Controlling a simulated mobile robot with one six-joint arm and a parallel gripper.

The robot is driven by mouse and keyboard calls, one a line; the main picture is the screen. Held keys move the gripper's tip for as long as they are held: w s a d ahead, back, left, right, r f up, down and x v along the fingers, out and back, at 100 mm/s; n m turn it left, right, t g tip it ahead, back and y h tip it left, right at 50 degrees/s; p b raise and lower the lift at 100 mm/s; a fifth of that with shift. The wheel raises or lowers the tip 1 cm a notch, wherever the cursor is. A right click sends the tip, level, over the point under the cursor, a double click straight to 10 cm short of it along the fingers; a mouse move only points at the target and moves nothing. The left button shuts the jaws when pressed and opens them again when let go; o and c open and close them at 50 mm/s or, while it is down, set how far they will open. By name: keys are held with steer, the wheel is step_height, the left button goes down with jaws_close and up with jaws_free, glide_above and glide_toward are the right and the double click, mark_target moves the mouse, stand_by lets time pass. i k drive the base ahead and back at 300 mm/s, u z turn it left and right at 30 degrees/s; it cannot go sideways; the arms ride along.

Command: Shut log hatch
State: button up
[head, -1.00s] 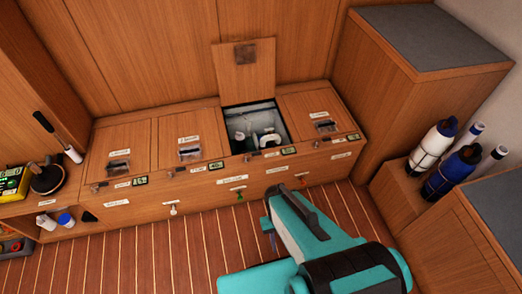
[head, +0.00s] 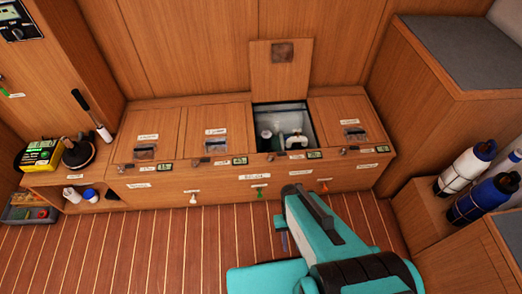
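One hatch lid (head: 281,72) in the long wooden bench stands raised, upright against the back panel. Its square opening (head: 262,113) shows a pale-walled compartment with a white curved fitting (head: 292,139) inside. The other three lids, the far left (head: 147,143), the second (head: 217,138) and the far right (head: 350,122), lie shut. The labels are too small to read, so I cannot tell which is the log hatch. My teal arm reaches up from the bottom, in front of the bench and below the open hatch. My gripper's fingers cannot be made out clearly.
Small coloured knobs, including a green one (head: 260,193), line the bench front. Bottles (head: 465,170) stand in a rack at right beside tall cabinets. The striped floor (head: 150,240) is clear at left.

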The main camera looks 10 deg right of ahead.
mark_target(279, 69)
steer(key=u, duration=0.3)
steer(key=i, duration=0.95)
steer(key=z, duration=0.35)
